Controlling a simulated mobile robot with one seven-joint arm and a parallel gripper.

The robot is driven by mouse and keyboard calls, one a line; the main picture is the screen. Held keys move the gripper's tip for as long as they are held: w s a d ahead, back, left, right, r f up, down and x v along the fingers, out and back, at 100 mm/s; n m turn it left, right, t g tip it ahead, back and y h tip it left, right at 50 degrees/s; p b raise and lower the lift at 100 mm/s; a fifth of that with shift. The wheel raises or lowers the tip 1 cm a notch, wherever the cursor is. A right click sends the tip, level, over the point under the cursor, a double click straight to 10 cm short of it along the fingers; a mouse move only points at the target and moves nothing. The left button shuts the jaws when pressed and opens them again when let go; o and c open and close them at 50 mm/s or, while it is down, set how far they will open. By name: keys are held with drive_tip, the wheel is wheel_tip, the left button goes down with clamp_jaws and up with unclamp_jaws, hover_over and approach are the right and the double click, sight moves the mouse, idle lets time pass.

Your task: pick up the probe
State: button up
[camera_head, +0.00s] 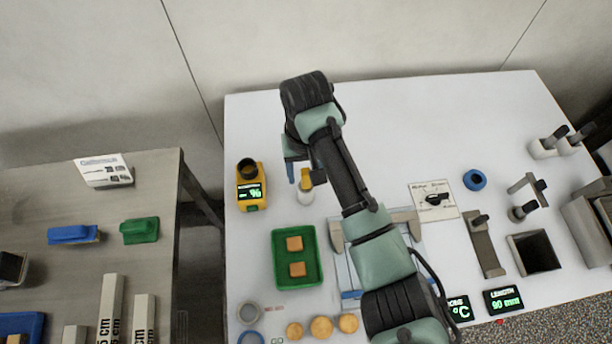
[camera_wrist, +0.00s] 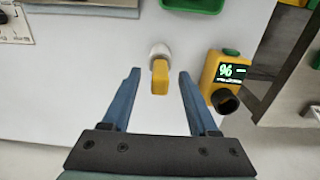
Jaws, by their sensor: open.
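The probe looks like a yellow block-shaped handle (camera_head: 306,180) standing in a small white round holder (camera_head: 305,196) on the white table, just right of the yellow meter. In the wrist view the yellow handle (camera_wrist: 160,78) points toward me, with the white holder (camera_wrist: 159,50) behind it. My gripper (camera_wrist: 158,74) is open, with blue fingers on either side of the handle in the picture; no contact shows. In the head view my gripper (camera_head: 304,166) is over the table beside the probe, and my wrist partly hides its fingers.
A yellow moisture meter (camera_head: 250,190) with a "%" display stands close left of the probe; it also shows in the wrist view (camera_wrist: 222,82). A green tray (camera_head: 281,275) with two brown pieces lies nearer. A blue ring (camera_head: 474,180) and dial plate (camera_head: 421,208) are to the right.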

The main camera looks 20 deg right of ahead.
drive_tip(key=shift+f, duration=0.1)
drive_tip(key=shift+c, duration=0.3)
clamp_jaws()
